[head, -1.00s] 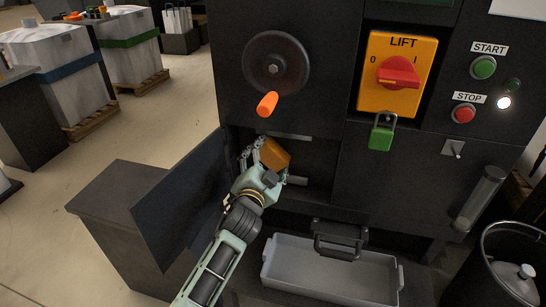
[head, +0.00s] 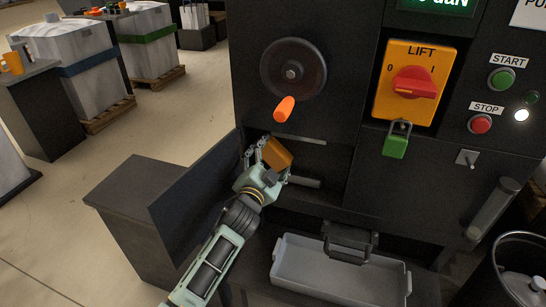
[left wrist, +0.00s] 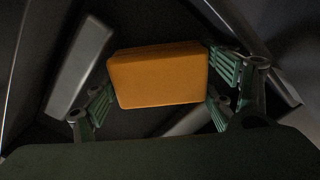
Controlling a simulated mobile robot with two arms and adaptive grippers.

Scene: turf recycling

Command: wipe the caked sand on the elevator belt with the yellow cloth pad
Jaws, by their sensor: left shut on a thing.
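The yellow cloth pad (head: 278,152), an orange-yellow block, is held by my left gripper (head: 264,158) at the mouth of the open hatch in the dark machine. In the left wrist view the pad (left wrist: 158,76) sits between the green fingers of my left gripper (left wrist: 160,90), which touch it on both sides. Grey bars show around it in the dark opening. I cannot make out the belt or the caked sand. My right gripper is not in view.
The open hatch door (head: 196,190) stands left of the opening. An orange-handled wheel (head: 293,68) is above it. A grey tray (head: 335,278) sits below right. The LIFT switch (head: 414,82) carries a green padlock (head: 396,143). A dark bin (head: 505,275) stands at lower right.

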